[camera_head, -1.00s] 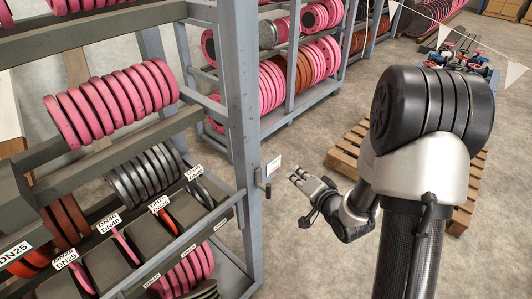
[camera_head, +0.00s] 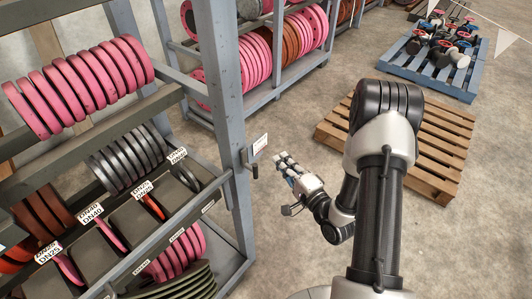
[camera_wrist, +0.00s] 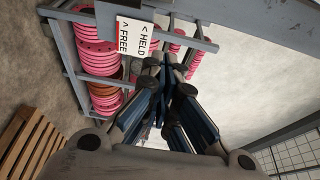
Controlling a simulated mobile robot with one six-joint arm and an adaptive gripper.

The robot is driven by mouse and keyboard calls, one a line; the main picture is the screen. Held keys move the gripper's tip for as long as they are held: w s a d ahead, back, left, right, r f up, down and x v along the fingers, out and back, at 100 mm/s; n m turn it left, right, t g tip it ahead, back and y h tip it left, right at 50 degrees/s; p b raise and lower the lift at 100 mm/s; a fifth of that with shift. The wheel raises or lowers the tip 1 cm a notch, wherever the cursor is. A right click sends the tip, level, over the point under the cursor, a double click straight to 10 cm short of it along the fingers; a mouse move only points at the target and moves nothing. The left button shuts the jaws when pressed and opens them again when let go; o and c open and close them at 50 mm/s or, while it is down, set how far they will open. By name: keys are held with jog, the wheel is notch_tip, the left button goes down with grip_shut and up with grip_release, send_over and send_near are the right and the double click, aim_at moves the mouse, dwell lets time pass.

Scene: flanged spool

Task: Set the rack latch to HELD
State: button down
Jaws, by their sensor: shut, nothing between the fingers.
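The rack latch (camera_head: 254,170) is a small dark lever on the grey upright at the rack's near right corner, below a small white label (camera_head: 260,143). In the head view the lever hangs roughly downward. In the wrist view the label (camera_wrist: 136,38) reads HELD and FREE, each with an arrow. I cannot make out the lever there; my fingers may hide it. My gripper (camera_head: 280,161) is just right of the latch in the head view, with its fingers toward it and a visible gap. In the wrist view its fingers (camera_wrist: 167,85) are together and hold nothing.
The grey rack upright (camera_head: 226,120) stands beside the latch, with shelves of pink, black and rust flanges left of it. A wooden pallet (camera_head: 430,140) lies on the floor to the right. A blue pallet (camera_head: 440,80) with valves is farther back. Floor between is clear.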

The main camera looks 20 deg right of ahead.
jog(key=b+x, duration=0.1)
jog(key=x, duration=0.9)
jog(key=s+a+b, duration=0.1)
jog(key=s+a, duration=0.1)
jog(key=a, duration=0.1)
jog(key=shift+s+a, duration=0.1)
jog(key=shift+s, duration=0.25)
